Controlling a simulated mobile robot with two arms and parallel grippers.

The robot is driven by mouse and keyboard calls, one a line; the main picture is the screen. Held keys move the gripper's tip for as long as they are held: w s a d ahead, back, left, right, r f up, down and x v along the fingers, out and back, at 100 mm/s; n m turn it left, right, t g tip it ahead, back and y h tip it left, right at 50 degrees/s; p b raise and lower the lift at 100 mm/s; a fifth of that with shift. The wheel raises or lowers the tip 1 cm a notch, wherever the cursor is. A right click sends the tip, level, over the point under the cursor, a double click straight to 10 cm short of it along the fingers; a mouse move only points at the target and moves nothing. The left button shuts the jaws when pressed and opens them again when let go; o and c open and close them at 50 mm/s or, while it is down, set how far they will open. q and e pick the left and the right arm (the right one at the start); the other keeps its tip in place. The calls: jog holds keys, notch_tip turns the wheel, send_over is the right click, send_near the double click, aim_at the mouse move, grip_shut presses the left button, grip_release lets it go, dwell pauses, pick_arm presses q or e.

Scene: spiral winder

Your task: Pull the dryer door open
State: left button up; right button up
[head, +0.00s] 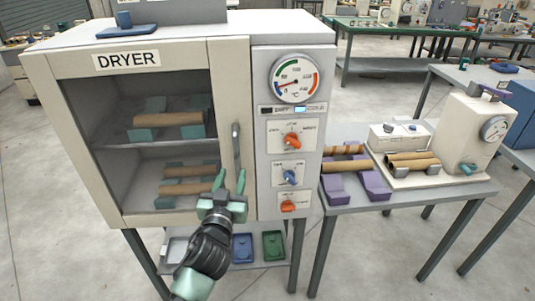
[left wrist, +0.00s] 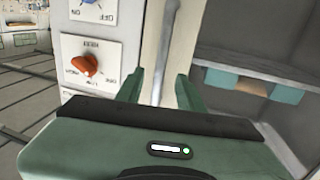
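The dryer (head: 290,35) stands at the left in the head view. Its glass-fronted door (head: 85,150), labelled DRYER, looks shut. A grey vertical handle (head: 236,142) is on the door's right side. My left gripper (head: 230,177) is at the handle's lower end, its two green fingers spread apart on either side of the handle's line. In the left wrist view, my left gripper (left wrist: 160,88) has a gap between its fingers, with a pale upright bar seen beyond and between them. I cannot tell whether either finger touches the handle. My right gripper is not in view.
Brown tubes on green holders (head: 190,188) lie inside the dryer. A control panel with an orange knob (head: 291,141) is right of the door. A table (head: 400,203) with tubes on purple holders (head: 333,188) and a white machine (head: 465,135) stands at the right.

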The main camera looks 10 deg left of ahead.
aim_at(236, 160)
pick_arm(q)
jog(key=w, duration=0.2)
jog(key=w+p, duration=0.1)
jog(key=w, duration=0.1)
jog(key=w+r, duration=0.1)
jog(key=w, duration=0.1)
jog(key=shift+w+a+p, duration=0.35)
jog(key=shift+w+p, duration=0.05)
jog(key=shift+w+f, duration=0.1)
jog(key=shift+w, duration=0.4)
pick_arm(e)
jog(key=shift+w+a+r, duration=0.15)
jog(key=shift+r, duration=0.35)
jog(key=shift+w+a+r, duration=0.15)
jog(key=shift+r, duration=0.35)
pick_arm(q)
grip_shut()
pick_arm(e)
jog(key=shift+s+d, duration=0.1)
